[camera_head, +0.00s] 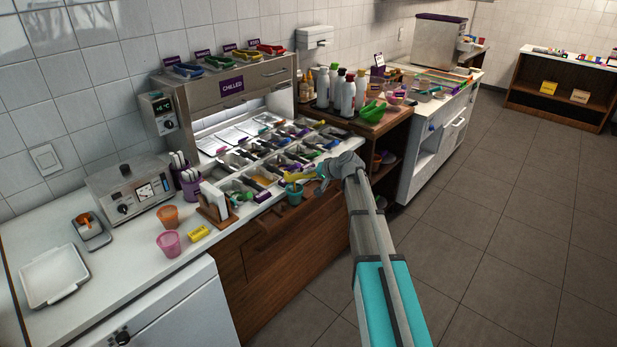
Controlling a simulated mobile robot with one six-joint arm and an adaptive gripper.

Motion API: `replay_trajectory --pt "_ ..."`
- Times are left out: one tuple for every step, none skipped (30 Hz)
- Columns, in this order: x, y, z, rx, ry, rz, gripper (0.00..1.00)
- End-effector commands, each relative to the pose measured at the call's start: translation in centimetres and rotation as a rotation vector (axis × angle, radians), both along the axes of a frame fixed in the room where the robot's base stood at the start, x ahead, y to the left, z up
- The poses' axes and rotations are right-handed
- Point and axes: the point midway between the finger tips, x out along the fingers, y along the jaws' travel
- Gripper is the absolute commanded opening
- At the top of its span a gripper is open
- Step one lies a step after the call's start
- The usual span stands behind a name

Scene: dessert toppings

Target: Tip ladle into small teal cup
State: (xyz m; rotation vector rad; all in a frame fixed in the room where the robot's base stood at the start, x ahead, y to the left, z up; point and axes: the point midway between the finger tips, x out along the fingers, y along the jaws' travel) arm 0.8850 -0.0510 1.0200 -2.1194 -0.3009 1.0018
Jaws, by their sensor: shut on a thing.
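The small teal cup (294,194) stands upright near the front edge of the counter, in front of the topping bins. My gripper (319,181) is just right of the cup and a little above it, at the end of my arm. It is shut on a yellow ladle (299,177), which reaches left from the gripper over the cup's rim. The ladle's bowl is too small to make out, so I cannot tell its tilt or what it holds. The cup's inside is mostly hidden.
Topping bins (262,181) with several coloured handles lie behind the cup. A wooden holder with white cards (215,204), a yellow box (198,234), a pink cup (169,243) and an orange cup (167,216) stand to the left. Bottles (348,97) stand behind right.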

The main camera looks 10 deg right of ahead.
Motion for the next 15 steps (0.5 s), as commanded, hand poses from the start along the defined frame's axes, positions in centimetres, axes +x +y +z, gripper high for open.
replay_trajectory --pt "-0.10 -0.05 -0.29 0.033 0.015 -0.024 0.00" --pt "-0.12 -0.07 -0.33 0.053 0.025 -0.040 0.00" --pt "-0.16 -0.10 -0.40 0.080 0.037 -0.060 0.00" --pt "-0.18 -0.11 -0.44 0.100 0.046 -0.075 0.00" --pt "-0.19 -0.13 -0.47 0.120 0.055 -0.090 0.00" --pt "-0.23 -0.15 -0.52 0.147 0.068 -0.110 0.00" --pt "-0.25 -0.17 -0.57 0.168 0.077 -0.126 0.00" --pt "-0.27 -0.20 -0.62 0.188 0.086 -0.140 0.00" --pt "-0.17 -0.30 -0.58 0.216 0.101 -0.160 0.00" --pt "-0.12 -0.36 -0.57 0.238 0.112 -0.172 0.00" --pt "-0.07 -0.41 -0.57 0.259 0.123 -0.185 0.00" --pt "-0.03 -0.49 -0.57 0.288 0.138 -0.204 0.00" --pt "0.00 -0.54 -0.59 0.309 0.150 -0.216 0.00" --pt "0.03 -0.61 -0.61 0.330 0.161 -0.230 0.00" --pt "0.07 -0.68 -0.61 0.360 0.176 -0.248 0.00"
